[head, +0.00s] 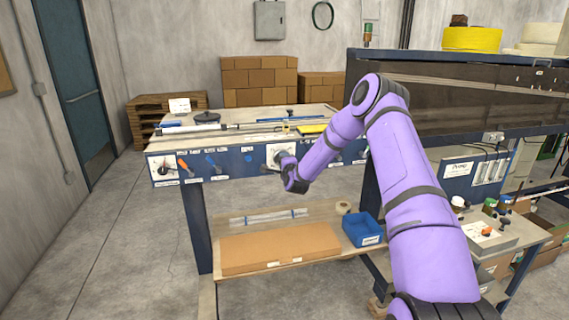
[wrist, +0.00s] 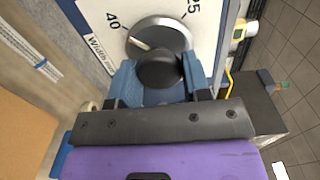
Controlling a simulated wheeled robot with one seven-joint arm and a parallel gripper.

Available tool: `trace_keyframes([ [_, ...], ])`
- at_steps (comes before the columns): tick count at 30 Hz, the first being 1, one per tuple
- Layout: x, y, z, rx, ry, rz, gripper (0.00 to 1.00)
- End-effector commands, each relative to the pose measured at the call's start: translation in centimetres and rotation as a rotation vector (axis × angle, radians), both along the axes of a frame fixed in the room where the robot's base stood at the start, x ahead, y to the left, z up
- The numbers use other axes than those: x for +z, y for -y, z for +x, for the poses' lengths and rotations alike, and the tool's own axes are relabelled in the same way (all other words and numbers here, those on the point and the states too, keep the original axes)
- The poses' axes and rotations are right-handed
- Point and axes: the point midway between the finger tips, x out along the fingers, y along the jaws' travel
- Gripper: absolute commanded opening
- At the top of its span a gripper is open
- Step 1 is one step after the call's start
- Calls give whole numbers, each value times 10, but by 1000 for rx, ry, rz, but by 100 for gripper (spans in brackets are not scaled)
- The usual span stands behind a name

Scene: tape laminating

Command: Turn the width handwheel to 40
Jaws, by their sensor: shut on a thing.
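The width handwheel is a grey disc (wrist: 172,34) with a dark round knob (wrist: 159,68), on a white dial plate marked 40 and 25. A white pointer line on the disc points up and left, close to the 40 mark but seemingly a little below its tick. The "Width" label (wrist: 99,53) is partly cut off. My gripper (wrist: 160,78) is shut on the knob, a blue finger on each side. In the head view my gripper (head: 281,164) is at the white dial plate (head: 272,151) on the blue front panel and hides most of the wheel.
A second dial (head: 163,170) and orange and blue handles (head: 211,160) sit left on the same panel. Below are a shelf with a cardboard slab (head: 280,247) and a blue bin (head: 363,230). The floor at left is clear.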

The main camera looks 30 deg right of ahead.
Motion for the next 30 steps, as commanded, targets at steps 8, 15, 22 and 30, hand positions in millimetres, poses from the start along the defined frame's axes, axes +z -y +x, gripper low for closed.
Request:
trace_keyframes([
  [8, -1, -1, 0, 1, -3, 1, 69],
  [15, -1, -2, -6, 1, -3, 1, 69],
  [22, -1, -12, -42, 1, -4, 0, 69],
  [30, -2, -25, -87, 1, -5, 1, 69],
])
